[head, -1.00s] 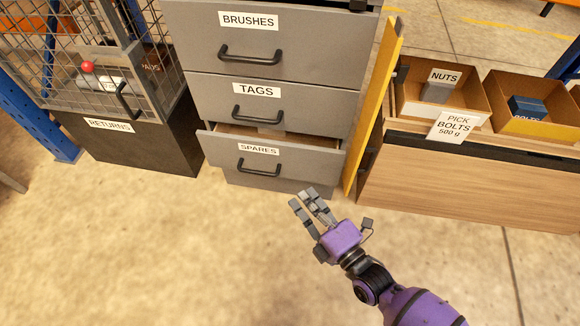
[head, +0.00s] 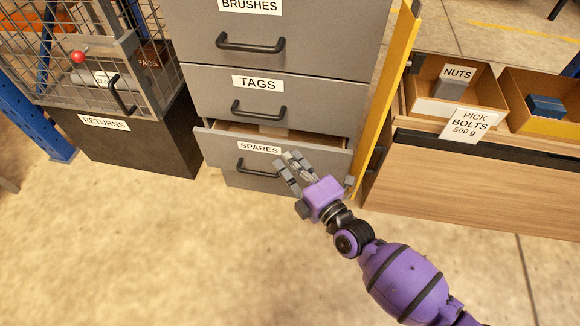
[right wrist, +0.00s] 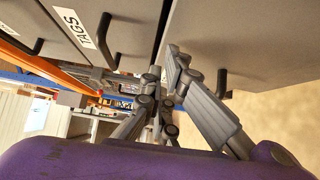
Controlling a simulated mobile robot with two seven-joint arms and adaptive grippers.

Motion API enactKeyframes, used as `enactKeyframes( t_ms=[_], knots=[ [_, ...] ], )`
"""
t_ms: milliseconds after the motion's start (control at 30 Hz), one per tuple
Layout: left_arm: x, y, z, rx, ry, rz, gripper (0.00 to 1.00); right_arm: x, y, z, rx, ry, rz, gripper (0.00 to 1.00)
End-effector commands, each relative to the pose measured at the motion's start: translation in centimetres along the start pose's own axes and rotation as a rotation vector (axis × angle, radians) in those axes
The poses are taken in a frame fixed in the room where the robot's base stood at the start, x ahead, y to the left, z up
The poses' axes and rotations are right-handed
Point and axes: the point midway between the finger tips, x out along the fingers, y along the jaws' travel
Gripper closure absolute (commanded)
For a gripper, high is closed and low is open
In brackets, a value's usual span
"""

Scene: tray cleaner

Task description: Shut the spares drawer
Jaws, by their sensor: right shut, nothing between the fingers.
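The spares drawer (head: 220,149) is the grey drawer labelled SPARES, low in the cabinet in the head view. It stands partly open, with its front pulled out and a gap showing above it. It has a dark bar handle (head: 257,169). My right gripper (head: 290,162) is shut and empty, its fingertips in front of the right part of the drawer front, overlapping it in the picture. In the right wrist view the shut fingers (right wrist: 165,75) appear beside grey drawer fronts, but contact cannot be told. My left gripper is not in view.
The tags drawer (head: 310,99) and brushes drawer (head: 330,25) above look shut. A yellow panel (head: 388,95) stands right of the cabinet, beside a wooden bench (head: 470,185) with bins. A dark returns box (head: 150,140) stands left. The floor in front is clear.

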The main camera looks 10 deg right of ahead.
Motion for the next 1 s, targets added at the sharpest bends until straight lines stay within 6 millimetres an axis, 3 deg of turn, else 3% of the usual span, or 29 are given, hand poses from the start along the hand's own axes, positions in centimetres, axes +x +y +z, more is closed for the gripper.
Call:
enactKeyframes(
  t_ms=[267,600,1000],
  knots=[
    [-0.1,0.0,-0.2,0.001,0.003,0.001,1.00,0.3,0.1,0.3,-0.002,0.000,0.001,1.00],
    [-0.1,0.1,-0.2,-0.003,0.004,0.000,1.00,3.8,0.1,3.7,-0.002,0.001,0.001,1.00],
    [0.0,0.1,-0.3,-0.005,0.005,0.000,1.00,4.0,0.3,4.1,-0.002,-0.002,0.005,1.00]
  ],
)
